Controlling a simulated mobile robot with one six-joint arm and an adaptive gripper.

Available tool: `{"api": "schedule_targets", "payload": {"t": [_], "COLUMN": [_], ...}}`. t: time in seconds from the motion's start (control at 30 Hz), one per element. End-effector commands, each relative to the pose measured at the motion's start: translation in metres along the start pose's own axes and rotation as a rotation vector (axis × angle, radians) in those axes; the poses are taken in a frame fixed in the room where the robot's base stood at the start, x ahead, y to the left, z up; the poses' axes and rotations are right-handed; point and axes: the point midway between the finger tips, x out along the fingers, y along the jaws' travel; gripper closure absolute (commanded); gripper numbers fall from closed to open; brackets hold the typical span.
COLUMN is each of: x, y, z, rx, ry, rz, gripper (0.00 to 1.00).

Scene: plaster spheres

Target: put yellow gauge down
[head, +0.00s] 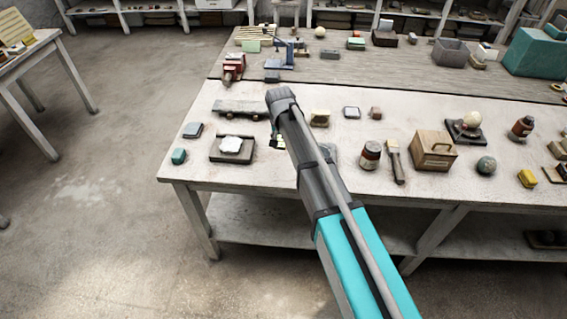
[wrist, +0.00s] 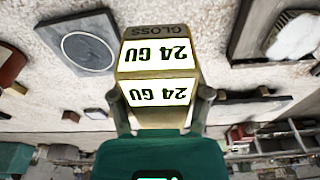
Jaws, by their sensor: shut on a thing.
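The yellow gauge (wrist: 158,55) is a small block with tan-yellow edges and white label faces reading "24 GU", with "GLOSS" on a darker end face. It fills the middle of the wrist view. My gripper (wrist: 161,96) is shut on it, one finger on each side. The white-topped worktable (head: 260,180) lies beyond the gauge in the wrist view; I cannot tell how large the gap is. In the head view my arm reaches over the left part of this table and hides most of the gripper and gauge.
A grey plate with a round disc (wrist: 82,48) lies left of the gauge in the wrist view. A white plaster piece on a dark base (head: 232,146) is left of my arm.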

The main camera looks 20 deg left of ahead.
Motion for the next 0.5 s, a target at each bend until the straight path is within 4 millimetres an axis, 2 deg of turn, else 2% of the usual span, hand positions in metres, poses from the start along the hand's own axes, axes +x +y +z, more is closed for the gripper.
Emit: {"api": "schedule_targets", "payload": {"t": [0.5], "x": [-0.025], "y": [0.019], "z": [0.097], "rx": [-0.061], "ry": [0.001], "rz": [-0.010], "gripper": [0.76]}}
